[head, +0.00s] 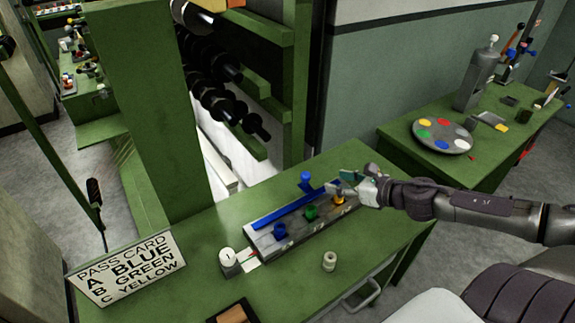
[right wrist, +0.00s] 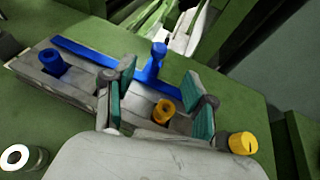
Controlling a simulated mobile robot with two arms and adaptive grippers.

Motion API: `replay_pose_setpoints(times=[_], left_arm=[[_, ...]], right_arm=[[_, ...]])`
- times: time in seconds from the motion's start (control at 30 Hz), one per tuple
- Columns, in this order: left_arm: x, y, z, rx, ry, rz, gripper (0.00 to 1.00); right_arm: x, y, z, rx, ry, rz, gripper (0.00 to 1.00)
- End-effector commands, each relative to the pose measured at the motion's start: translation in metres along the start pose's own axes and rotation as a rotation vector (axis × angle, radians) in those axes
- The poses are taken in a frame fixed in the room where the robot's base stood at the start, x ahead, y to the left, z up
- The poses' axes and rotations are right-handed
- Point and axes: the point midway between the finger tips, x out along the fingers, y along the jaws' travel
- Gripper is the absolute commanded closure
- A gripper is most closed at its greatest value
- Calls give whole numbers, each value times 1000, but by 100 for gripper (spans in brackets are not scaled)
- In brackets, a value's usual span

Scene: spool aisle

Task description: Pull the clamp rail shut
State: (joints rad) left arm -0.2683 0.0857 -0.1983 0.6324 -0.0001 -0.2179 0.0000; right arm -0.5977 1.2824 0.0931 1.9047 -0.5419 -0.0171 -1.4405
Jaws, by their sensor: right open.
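The clamp rail is a long blue bar (head: 285,209) lying slantwise along the back of a grey block on the green bench. A blue upright knob (head: 305,180) stands at it; the bar (right wrist: 85,52) and knob (right wrist: 157,55) also show in the right wrist view. Blue (head: 279,230), green (head: 310,212) and yellow (head: 338,199) spools stand along the block in front of the bar. My right gripper (head: 349,184) is open over the block's right end, right of the knob and apart from it. My left gripper is not seen.
A pass card (head: 128,268) reads A blue, B green, C yellow. A white-topped cylinder (head: 229,261), a small pale ring (head: 329,261) and a brown-filled tray (head: 234,313) sit on the bench. Another bench with a colour disc (head: 443,136) stands right.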

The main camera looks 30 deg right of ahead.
Motion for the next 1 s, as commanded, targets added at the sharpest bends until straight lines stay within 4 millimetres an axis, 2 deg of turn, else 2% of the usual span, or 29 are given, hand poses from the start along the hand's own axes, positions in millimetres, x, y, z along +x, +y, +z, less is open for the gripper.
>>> replay_pose_setpoints(times=[0.07,0.13,0.3,0.4,0.53,0.73,0.87,1.0], left_arm=[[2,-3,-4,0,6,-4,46],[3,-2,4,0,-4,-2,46],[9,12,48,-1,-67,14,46],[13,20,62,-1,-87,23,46],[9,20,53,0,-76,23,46],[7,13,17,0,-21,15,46],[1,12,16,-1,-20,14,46],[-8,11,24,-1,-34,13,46]], right_arm=[[2,0,0,-15,2,5,44],[5,0,-1,-15,1,7,44],[19,0,0,-13,-4,6,44],[27,0,0,-13,-3,4,44],[34,-2,3,-6,-3,0,44],[49,-1,3,-7,-3,1,44],[60,-1,5,-6,-3,1,44],[76,-1,5,-6,-3,0,44]])
